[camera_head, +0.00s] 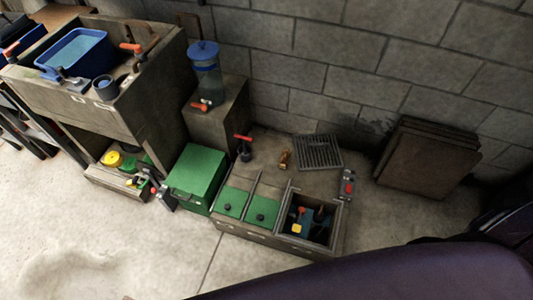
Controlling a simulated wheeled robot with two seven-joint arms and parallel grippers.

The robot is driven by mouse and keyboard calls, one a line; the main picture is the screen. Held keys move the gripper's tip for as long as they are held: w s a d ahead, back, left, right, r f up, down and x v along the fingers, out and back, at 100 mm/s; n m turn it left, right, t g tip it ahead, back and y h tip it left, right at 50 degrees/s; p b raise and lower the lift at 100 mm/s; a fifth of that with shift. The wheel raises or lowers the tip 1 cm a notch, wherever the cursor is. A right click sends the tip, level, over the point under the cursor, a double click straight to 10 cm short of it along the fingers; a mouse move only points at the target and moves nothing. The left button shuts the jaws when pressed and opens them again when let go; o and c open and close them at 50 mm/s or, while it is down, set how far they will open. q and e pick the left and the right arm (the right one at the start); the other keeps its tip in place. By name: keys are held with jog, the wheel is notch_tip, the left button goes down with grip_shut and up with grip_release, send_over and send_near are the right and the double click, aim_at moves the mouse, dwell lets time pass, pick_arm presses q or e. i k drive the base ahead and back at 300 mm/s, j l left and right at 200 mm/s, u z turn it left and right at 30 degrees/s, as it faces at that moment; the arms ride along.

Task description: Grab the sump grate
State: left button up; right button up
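The sump grate (318,152) is a grey, slotted, roughly square plate. It lies flat on the concrete ledge near the block wall, behind an open square pit (338,228). The pit holds blue equipment with orange and yellow parts. The grate is fully visible and nothing lies on it. Neither of my grippers can be made out in the head view. A large dark purple shape fills the bottom right corner.
A small brass fitting (285,159) and a red-handled valve (244,149) stand left of the grate. A red-buttoned control box (347,184) sits to its front right. Brown panels (427,160) lean against the wall. A green box (196,172) stands left. Floor in front is clear.

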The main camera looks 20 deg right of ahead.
aim_at(328, 144)
jog(key=k+l+u, duration=0.1)
jog(key=u, duration=0.35)
jog(key=k+l+u, duration=0.1)
jog(key=u, duration=0.35)
jog(key=k+l+u, duration=0.1)
jog(key=u, duration=0.35)
jog(key=k+u, duration=0.2)
jog(key=u, duration=0.25)
jog(key=k+u, duration=0.1)
jog(key=u, duration=0.35)
jog(key=k+l+u, duration=0.15)
jog(key=k+u, duration=0.6)
jog(key=k+l+z, duration=0.2)
jog(key=z, duration=0.15)
jog(key=k+l+z, duration=0.5)
jog(key=l+z, duration=0.25)
jog(key=j, duration=0.1)
